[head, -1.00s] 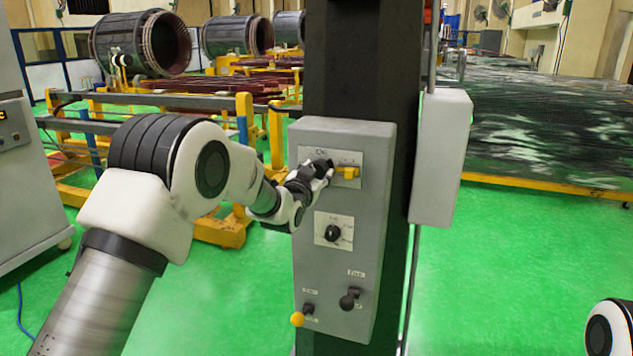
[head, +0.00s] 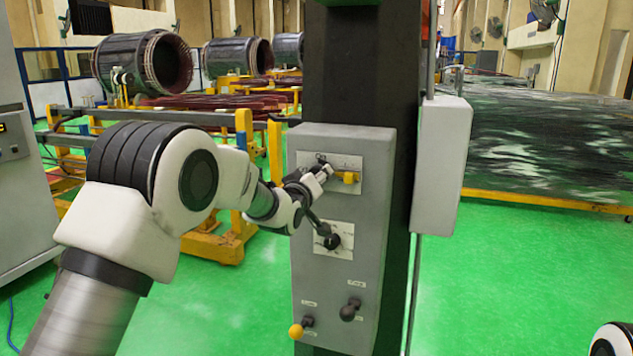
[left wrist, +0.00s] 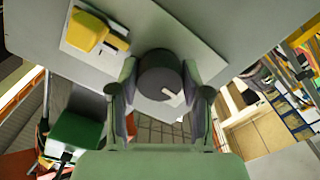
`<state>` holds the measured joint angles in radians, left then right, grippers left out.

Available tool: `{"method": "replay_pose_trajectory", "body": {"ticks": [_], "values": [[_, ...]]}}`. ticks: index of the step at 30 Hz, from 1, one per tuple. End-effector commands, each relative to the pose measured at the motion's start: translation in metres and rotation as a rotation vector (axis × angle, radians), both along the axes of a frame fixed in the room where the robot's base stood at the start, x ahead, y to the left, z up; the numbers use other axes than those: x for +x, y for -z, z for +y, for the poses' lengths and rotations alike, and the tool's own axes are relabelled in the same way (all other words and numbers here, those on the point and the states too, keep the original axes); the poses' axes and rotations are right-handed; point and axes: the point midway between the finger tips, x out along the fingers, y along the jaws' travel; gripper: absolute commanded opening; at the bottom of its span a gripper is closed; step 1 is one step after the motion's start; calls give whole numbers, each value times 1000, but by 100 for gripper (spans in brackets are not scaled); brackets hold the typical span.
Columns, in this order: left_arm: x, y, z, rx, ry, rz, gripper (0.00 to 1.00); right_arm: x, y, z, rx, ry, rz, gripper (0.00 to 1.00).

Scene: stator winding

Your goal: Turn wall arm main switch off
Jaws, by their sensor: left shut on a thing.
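The grey control panel (head: 341,275) stands on a dark column. Its upper plate carries a yellow switch handle (head: 348,177), also at upper left in the left wrist view (left wrist: 88,33). A black rotary knob (head: 332,241) sits on the middle plate. In the left wrist view this black knob (left wrist: 160,75), with a white mark, lies between the fingers of my left gripper (left wrist: 160,97), which is shut on it. In the head view my left gripper (head: 324,205) is in front of the panel and hides part of the plates. My right gripper is out of view.
Lower on the panel are a yellow-ended lever (head: 296,331) and a black ball lever (head: 350,309). A grey box (head: 440,165) is mounted at the column's right side. Yellow frames (head: 240,150) stand behind on the green floor.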

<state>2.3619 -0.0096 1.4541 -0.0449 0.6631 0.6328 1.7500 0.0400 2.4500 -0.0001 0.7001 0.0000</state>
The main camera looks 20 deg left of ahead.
Motion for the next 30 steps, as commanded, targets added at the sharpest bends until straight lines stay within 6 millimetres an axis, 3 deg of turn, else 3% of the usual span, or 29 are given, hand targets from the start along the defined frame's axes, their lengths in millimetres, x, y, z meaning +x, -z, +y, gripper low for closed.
{"method": "replay_pose_trajectory", "body": {"ticks": [22,23,24,30], "values": [[0,-2,0,-101,-1,-1,13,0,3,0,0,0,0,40],[0,-2,0,-101,-1,-1,58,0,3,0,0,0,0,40],[0,-2,1,-100,-1,-1,72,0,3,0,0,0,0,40],[0,-1,0,-99,0,1,73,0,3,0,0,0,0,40]]}}
